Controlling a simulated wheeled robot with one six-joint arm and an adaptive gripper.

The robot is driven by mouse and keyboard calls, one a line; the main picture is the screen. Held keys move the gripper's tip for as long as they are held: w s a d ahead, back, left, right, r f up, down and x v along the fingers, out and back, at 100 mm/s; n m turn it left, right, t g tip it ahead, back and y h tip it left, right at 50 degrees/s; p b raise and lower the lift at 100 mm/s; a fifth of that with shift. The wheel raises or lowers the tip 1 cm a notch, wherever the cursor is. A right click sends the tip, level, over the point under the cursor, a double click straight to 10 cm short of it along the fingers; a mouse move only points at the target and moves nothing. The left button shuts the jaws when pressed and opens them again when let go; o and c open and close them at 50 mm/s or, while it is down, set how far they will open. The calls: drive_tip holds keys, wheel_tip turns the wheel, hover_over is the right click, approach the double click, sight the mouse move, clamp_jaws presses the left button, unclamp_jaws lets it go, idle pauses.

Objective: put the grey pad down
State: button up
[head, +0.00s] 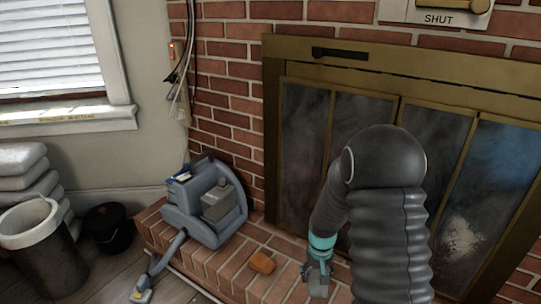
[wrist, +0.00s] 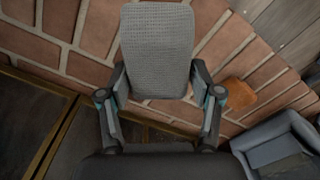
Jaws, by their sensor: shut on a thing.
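The grey pad (wrist: 157,45) is a textured, rounded rectangle in the upper middle of the wrist view. My gripper (wrist: 158,82) is shut on its near end, with one finger at each side edge. In the head view my gripper (head: 318,277) is low in the picture, over the brick hearth (head: 222,270) in front of the fireplace. The pad is hard to make out from the fingers there. I cannot tell whether the pad touches the bricks.
An orange-brown block (head: 262,262) lies on the hearth left of my gripper; the wrist view shows it too (wrist: 238,96). A blue-grey machine (head: 205,205) with a hose stands farther left. Glass fireplace doors (head: 305,135) rise behind. Bare bricks show around the block.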

drive_tip(key=s+d+r+m, duration=0.1)
drive_tip(key=d+m, duration=0.3)
drive_tip(key=d, duration=0.6)
drive_tip(key=w+a+f+m, duration=0.1)
drive_tip(key=w+a+f, duration=0.1)
drive_tip(key=a, duration=0.1)
drive_tip(key=w+a+f+m+p, duration=0.1)
drive_tip(key=a+f, duration=0.1)
drive_tip(key=a, duration=0.1)
drive_tip(key=w+a+f, duration=0.2)
drive_tip(key=a+f, duration=0.1)
drive_tip(key=shift+w+a+m, duration=0.2)
drive_tip(key=shift+w+m, duration=0.15)
drive_tip(key=shift+m, duration=0.05)
drive_tip(key=shift+f, duration=2)
drive_tip(key=shift+f, duration=0.2)
drive_tip(key=o, duration=1)
